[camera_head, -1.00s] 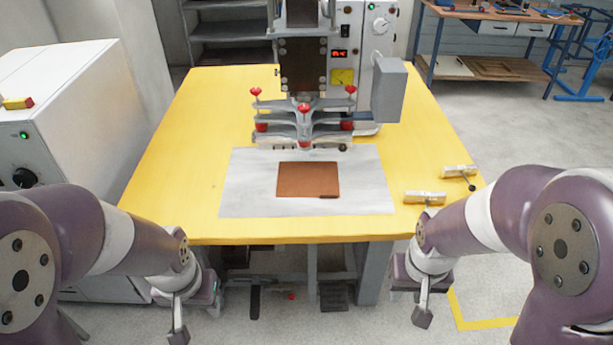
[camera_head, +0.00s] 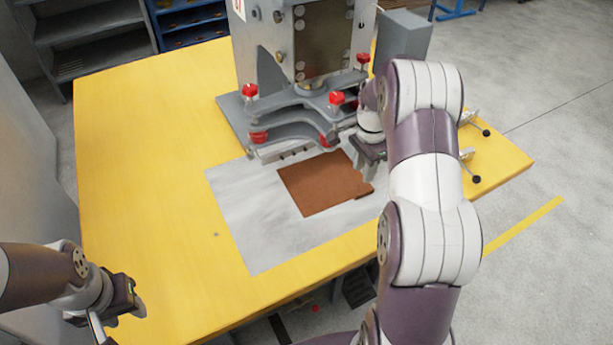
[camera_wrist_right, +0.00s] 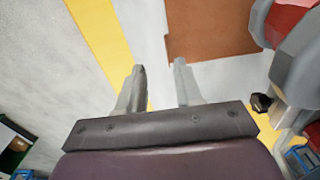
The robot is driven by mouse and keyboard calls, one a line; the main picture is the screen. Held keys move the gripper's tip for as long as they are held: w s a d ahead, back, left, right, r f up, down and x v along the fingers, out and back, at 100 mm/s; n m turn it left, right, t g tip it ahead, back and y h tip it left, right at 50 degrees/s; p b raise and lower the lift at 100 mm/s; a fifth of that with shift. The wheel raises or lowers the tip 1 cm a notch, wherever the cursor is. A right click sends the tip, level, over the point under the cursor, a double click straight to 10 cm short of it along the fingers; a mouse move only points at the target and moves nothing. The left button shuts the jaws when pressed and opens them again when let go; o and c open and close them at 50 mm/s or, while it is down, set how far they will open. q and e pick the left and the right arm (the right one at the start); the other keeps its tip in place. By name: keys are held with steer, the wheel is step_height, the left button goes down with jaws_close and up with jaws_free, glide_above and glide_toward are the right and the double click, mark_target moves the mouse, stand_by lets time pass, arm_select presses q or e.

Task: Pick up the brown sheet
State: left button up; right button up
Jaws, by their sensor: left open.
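The brown sheet (camera_head: 320,182) lies flat on the pale grey mat (camera_head: 245,225) in front of the press. A small dark tab shows at its near right corner. My right gripper (camera_head: 370,170) is over the sheet's right edge in the head view, and my arm hides part of the mat there. In the right wrist view its two fingers (camera_wrist_right: 158,70) are apart with nothing between them. The sheet (camera_wrist_right: 208,28) shows ahead and to the right of them. My left gripper (camera_head: 118,320) is open and empty at the table's near left edge.
The grey press (camera_head: 290,130) with red knobs stands just behind the sheet, close to my right gripper. Metal toggle clamps (camera_head: 466,155) sit on the right of the yellow table (camera_head: 140,150). The table's left side is clear.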

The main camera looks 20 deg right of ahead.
mark_target(359, 195)
steer(key=f, duration=0.7)
steer(key=w+d+f, duration=0.1)
steer(key=f, duration=0.3)
steer(key=shift+a, duration=0.15)
jaws_close()
